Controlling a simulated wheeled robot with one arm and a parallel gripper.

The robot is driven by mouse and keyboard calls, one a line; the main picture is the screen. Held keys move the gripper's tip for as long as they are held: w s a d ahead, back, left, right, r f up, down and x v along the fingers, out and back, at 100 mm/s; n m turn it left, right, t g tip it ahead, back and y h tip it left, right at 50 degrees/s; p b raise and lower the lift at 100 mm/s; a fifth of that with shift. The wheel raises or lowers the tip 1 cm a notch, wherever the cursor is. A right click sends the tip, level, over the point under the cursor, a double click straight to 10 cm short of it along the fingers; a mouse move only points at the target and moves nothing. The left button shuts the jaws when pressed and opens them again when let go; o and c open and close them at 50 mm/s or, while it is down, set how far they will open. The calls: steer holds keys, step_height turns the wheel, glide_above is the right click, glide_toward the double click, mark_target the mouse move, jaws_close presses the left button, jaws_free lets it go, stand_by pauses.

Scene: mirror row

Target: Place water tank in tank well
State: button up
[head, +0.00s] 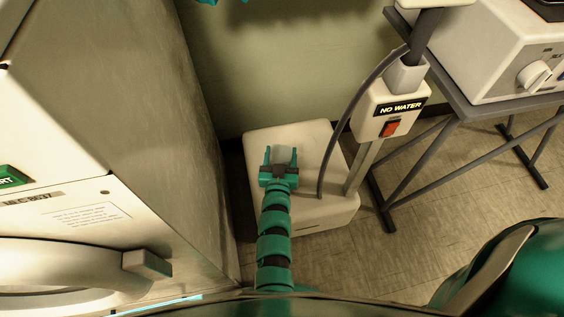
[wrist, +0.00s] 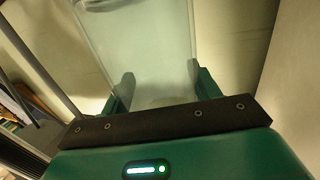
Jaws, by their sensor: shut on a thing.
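The water tank (wrist: 145,45) is a clear, pale, flat-sided container in the wrist view. It sits between the two green fingers of my gripper (wrist: 160,88), which is shut on it. In the head view my gripper (head: 281,155) is over the cream base unit (head: 335,208) on the floor. The tank is hard to make out there, pale against the cream top. A post rises from the base to a box with a "NO WATER" label (head: 403,107) and a red switch (head: 390,128). I cannot make out the tank well in either view.
A large metal cabinet (head: 180,120) with a round door stands close on the left. A grey metal table (head: 470,112) with a white device (head: 505,60) is at the right. A dark cable (head: 347,120) hangs near my gripper. The wall is close behind the base.

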mark_target(282, 158)
steer(key=shift+w+d+f+b, duration=0.1)
steer(key=shift+w+f+b, duration=0.05)
steer(key=shift+f+b, duration=0.25)
step_height(282, 158, down, 3)
steer(key=b, duration=0.3)
steer(key=shift+w+d+f, duration=0.1)
steer(key=shift+w+f, duration=0.05)
steer(key=o, duration=1.1)
